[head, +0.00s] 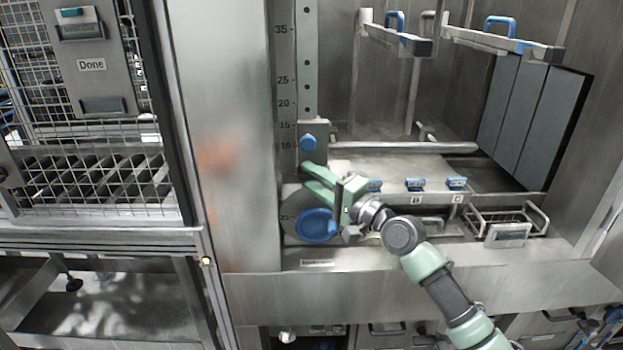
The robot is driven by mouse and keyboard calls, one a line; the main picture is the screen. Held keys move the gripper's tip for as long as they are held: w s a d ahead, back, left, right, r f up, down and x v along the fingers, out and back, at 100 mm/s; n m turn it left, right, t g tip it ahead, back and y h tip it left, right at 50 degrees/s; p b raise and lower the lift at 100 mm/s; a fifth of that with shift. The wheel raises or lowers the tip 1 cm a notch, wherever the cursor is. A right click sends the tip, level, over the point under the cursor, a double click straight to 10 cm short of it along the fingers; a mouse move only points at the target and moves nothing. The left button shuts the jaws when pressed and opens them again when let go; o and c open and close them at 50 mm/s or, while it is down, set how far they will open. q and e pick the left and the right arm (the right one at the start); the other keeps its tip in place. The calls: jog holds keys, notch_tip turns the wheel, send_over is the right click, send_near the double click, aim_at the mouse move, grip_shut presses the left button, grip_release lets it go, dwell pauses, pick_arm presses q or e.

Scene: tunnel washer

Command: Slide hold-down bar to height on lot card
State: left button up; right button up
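A vertical scale plate (307,60) with holes and numbers from 35 down to 10 stands at the left of the steel bay. A carriage with a blue knob (308,142) sits on it near the 10 and 15 marks. A horizontal bar (405,147) runs right from about that height; its join to the carriage is not clear. My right gripper (306,174) is open and appears empty, its green fingers just below the blue knob and pointing left. I cannot tell if they touch the carriage. My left gripper is out of view. I cannot read any lot card.
A round blue knob (317,226) is just below my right gripper. A wire basket (508,233) holding a small panel is at right. Two blue-handled arms (505,42) hang above. A mesh cage with a "Done" panel (91,65) stands left.

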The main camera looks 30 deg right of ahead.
jog(key=v, duration=0.2)
jog(key=b+v, duration=0.1)
jog(key=v, duration=0.1)
jog(key=b+v, duration=0.1)
jog(key=v, duration=0.1)
jog(key=shift+s+d+f, duration=0.1)
jog(key=shift+s+f, duration=0.2)
jog(key=shift+s+r, duration=0.1)
jog(key=shift+s, duration=0.25)
